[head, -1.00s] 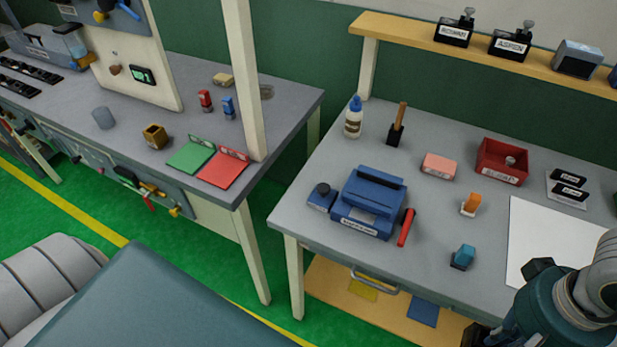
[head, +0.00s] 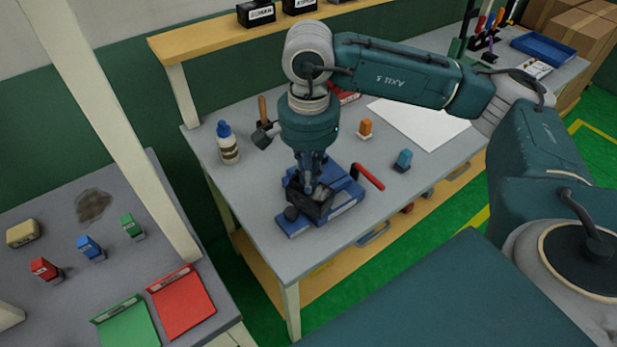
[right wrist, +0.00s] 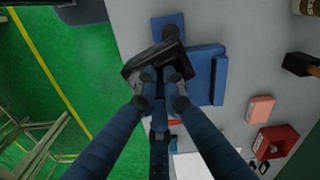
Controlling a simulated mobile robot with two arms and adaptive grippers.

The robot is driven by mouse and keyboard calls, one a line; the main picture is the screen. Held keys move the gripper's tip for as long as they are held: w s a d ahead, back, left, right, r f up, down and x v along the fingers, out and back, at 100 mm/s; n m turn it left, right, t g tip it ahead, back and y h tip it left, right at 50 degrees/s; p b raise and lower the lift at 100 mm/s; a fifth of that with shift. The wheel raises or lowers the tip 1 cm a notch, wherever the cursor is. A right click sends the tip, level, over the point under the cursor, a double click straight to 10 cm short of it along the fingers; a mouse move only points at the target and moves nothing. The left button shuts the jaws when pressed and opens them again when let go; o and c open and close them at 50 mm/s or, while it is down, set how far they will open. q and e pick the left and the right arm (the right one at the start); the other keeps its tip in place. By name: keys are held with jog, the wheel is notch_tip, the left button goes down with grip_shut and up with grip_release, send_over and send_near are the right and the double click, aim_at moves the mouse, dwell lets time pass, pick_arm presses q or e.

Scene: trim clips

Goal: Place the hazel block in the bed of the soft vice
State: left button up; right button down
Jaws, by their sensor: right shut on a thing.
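The soft vice (head: 347,193) is blue with a red handle (head: 369,177) and stands on the grey workbench; it also shows in the right wrist view (right wrist: 201,72). My right gripper (head: 312,186) points down over the vice's left part. It is shut on a dark block (head: 318,207), taken as the hazel block, whose label I cannot read. In the right wrist view the block (right wrist: 140,66) sits slantwise between the fingertips (right wrist: 162,76) and covers part of the vice. I cannot tell whether block and vice touch. My left gripper is out of view.
White paper (head: 425,123) lies farther back. Dark blocks (head: 256,13) stand on the shelf.

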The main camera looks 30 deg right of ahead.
jog(key=w+d+r+m+p, duration=0.1)
jog(key=w+d+r+m, duration=0.3)
jog(key=r+m, duration=0.5)
jog(key=w+d+r+m, duration=0.35)
jog(key=r+m, duration=0.25)
jog(key=m, duration=0.7)
jog(key=f+p, duration=0.1)
jog(key=f, duration=0.5)
jog(key=f+p, duration=0.1)
jog(key=f, duration=0.5)
jog(key=f+p, duration=0.1)
jog(key=f, duration=0.6)
jog(key=shift+s+d+f, duration=0.1)
jog(key=shift+d, duration=0.2)
jog(key=shift+f, duration=0.4)
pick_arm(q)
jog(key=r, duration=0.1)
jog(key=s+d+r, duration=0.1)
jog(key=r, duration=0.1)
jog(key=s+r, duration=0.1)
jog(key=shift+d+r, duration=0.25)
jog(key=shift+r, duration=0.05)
